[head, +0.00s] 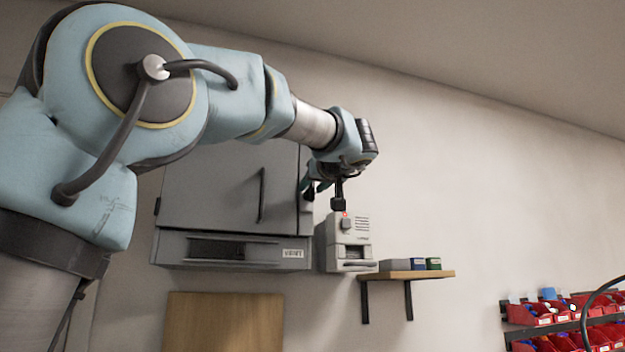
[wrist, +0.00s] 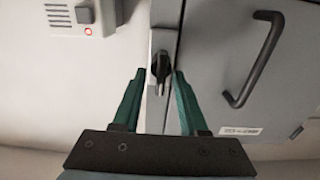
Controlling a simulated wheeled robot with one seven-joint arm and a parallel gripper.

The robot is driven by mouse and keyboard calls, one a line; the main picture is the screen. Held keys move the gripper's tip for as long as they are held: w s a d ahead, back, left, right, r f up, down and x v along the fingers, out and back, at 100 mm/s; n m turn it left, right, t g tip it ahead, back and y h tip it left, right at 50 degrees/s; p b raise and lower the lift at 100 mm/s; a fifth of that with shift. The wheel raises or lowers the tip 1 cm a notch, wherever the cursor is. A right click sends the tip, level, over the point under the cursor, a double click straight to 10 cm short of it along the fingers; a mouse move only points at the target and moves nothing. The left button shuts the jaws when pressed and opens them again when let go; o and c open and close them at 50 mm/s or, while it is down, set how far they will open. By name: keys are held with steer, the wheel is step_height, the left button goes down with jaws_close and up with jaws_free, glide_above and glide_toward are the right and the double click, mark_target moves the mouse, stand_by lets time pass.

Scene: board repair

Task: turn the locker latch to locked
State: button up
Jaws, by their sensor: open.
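The locker (head: 228,192) is a grey wall cabinet with a dark bar handle, left of my gripper in the head view. In the wrist view its grey door (wrist: 215,75) fills the right side. The latch (wrist: 160,66) is a small dark knob on a pale plate at the door's edge. Its lever appears to lie roughly lengthwise in that picture. My gripper (wrist: 159,74) is open, its two green fingertips on either side of the latch. I cannot tell whether they touch it. In the head view my gripper hides the latch.
A pale device (head: 348,242) with a red light hangs close right of the locker. A wooden shelf (head: 425,275) with small boxes is beyond it. Red bins (head: 530,315) stand at the lower right. The door handle (wrist: 252,62) sticks out near my gripper.

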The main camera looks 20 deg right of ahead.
steer(key=shift+w, duration=0.1)
steer(key=shift+c, duration=0.4)
jaws_close()
steer(key=m+b, duration=0.3)
steer(key=shift+d+f, duration=0.1)
steer(key=shift+f, duration=0.1)
steer(key=shift+d+f+m+b, duration=0.15)
steer(key=shift+m+b, duration=0.2)
steer(key=shift+m, duration=2.15)
steer(key=shift+d+f+m+b, duration=0.15)
steer(key=shift+m+b, duration=0.25)
steer(key=shift+m, duration=2.1)
steer(key=shift+d+f+m+b, duration=0.1)
steer(key=shift+d+m+b, duration=0.2)
steer(key=shift+m, duration=2.2)
steer(key=shift+a, duration=0.1)
